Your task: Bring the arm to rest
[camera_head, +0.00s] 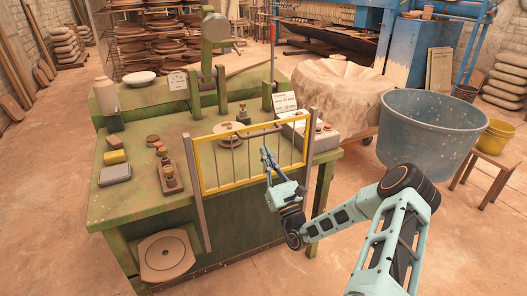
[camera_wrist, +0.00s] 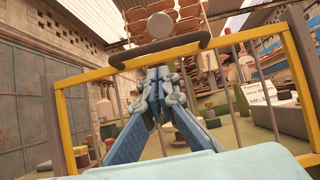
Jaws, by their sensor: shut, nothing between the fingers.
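My gripper (camera_head: 267,158) is in front of the yellow-framed guard gate (camera_head: 198,165) on the front of the green workbench (camera_head: 130,205). Its fingers are shut with nothing between them and point up toward the gate's right half. In the wrist view the shut fingertips (camera_wrist: 160,75) stand in front of the gate's yellow frame (camera_wrist: 290,60) and grey bars. I cannot tell whether the fingers touch the gate. My arm reaches in from the lower right, bent at the elbow.
A blue tub (camera_head: 430,135) and a wooden stool (camera_head: 492,165) stand to the right. A yellow sponge (camera_head: 113,157) and a grey block (camera_head: 115,174) lie on the bench's left. The front floor is clear.

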